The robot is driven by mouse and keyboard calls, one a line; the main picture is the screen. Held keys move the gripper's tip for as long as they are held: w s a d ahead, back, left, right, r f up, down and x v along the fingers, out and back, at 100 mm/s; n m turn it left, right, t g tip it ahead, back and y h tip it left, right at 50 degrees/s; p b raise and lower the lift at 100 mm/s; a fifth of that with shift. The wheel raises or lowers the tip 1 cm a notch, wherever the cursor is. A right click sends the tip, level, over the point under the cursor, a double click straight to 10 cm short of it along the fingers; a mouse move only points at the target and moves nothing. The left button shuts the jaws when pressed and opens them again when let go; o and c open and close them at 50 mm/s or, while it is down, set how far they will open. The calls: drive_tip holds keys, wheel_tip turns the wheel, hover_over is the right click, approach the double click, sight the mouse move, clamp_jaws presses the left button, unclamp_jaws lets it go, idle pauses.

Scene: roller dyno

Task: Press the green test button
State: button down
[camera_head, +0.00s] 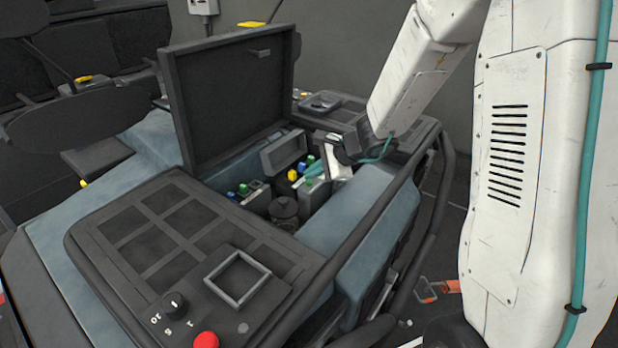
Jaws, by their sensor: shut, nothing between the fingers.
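Small green buttons sit in an open equipment bay under a raised dark lid. One green button (309,182) is at the bay's right side, by yellow and blue parts. Another green piece (243,187) is further left, beside a blue one. I cannot tell which of them is the test button. My gripper (316,169) reaches down into the right side of the bay, close to the right-hand green button. Its fingers are shut and empty. They are small here, and contact with the button cannot be made out.
The raised lid (232,95) stands at the bay's left and back. A dark round cap (284,209) is at the bay's front. A panel with a black knob (174,304) and red button (206,340) lies in front. A dark tube rail (372,220) runs along the right edge.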

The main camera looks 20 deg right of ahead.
drive_tip(key=shift+s+f, duration=0.3)
drive_tip(key=shift+f, duration=0.5)
idle(0.8)
drive_tip(key=shift+r, duration=0.15)
drive_tip(key=shift+w+r, duration=0.1)
drive_tip(key=shift+r, duration=0.15)
drive_tip(key=shift+d+r, duration=0.1)
drive_tip(key=shift+r, duration=0.05)
drive_tip(key=shift+d+r, duration=0.1)
drive_tip(key=shift+r, duration=0.25)
drive_tip(key=shift+w+r, duration=0.1)
drive_tip(key=shift+r, duration=2.2)
